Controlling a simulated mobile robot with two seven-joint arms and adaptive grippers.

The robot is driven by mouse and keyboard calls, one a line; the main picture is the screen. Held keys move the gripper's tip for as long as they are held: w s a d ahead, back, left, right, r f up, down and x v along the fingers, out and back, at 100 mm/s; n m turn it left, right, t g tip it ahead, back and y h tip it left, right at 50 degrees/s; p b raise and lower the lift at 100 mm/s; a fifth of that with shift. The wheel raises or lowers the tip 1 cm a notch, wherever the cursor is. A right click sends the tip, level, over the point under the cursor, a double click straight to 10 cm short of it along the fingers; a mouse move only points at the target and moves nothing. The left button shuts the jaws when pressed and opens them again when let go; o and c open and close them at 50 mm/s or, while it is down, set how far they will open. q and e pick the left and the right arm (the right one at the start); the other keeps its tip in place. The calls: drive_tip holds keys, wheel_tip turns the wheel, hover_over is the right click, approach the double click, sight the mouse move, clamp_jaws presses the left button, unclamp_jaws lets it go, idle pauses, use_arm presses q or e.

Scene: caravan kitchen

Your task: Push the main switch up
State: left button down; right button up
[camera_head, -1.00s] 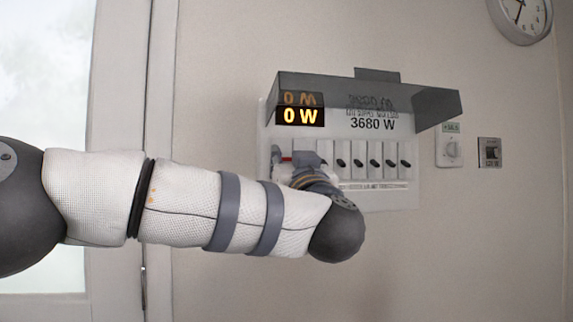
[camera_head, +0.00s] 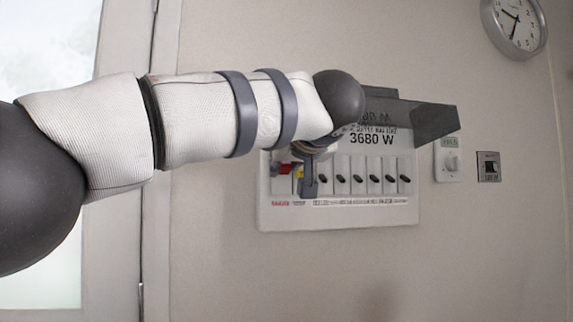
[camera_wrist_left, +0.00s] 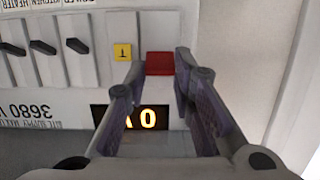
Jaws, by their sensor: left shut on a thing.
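The breaker panel (camera_head: 345,215) is on the wall, its smoky lid (camera_head: 437,121) raised. The red main switch (camera_head: 285,169) is at the left end of its row of switches. In the left wrist view, which is upside down, the red switch (camera_wrist_left: 160,64) sits between the fingertips of my left gripper (camera_wrist_left: 159,66), which is shut on it. In the head view, my left gripper (camera_head: 296,176) reaches down to the switch from above. My forearm hides the panel's upper left. My right gripper is out of view.
Several black breaker switches (camera_head: 357,178) lie right of the main switch, close to my fingers. A yellow button (camera_wrist_left: 122,52) is beside the red switch. A lit display (camera_wrist_left: 148,117) shows between my fingers. A thermostat (camera_head: 448,163) and wall switch (camera_head: 488,167) are further right.

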use_arm(q)
drive_tip(key=shift+f, duration=0.1)
idle(0.3)
drive_tip(key=c, duration=1.4)
unclamp_jaws()
drive_tip(key=shift+o, duration=0.2)
drive_tip(key=v, duration=1.2)
